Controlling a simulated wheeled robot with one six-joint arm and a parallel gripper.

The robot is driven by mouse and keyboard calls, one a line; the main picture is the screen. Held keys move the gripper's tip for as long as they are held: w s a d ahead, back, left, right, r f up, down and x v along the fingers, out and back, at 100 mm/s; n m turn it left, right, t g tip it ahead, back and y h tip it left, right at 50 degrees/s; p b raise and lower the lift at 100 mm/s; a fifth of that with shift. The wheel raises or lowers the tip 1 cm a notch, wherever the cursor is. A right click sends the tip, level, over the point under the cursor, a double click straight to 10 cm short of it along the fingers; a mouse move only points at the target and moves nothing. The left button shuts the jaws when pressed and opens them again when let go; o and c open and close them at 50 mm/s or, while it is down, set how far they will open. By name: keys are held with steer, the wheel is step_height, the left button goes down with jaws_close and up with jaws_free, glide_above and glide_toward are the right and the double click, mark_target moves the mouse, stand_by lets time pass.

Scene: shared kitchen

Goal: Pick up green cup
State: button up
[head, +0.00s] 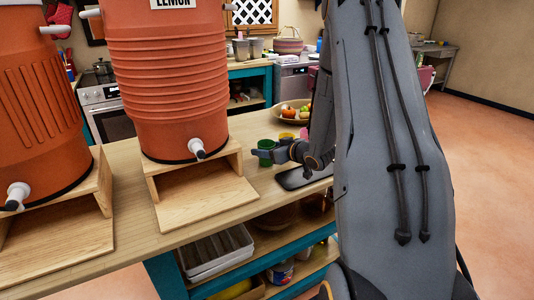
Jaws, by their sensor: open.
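A green cup (265,144) stands on the wooden counter (242,136), just right of the large orange drink cooler. Its lower part is partly hidden by my gripper. My gripper (262,155) comes in from the right at counter height, with its jaws open and its tips in front of or around the cup; I cannot tell which, nor whether they touch it.
Two orange coolers (170,75) stand on wooden risers (205,195) to the left. A dark flat tray (303,178) lies below my wrist. A fruit bowl (286,119) is behind. Shelves under the counter hold a white bin (218,252) and other items. Open floor lies to the right.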

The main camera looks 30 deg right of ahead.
steer(key=shift+w, duration=0.1)
steer(key=shift+c, duration=0.2)
steer(key=c, duration=0.7)
steer(key=shift+c, duration=0.3)
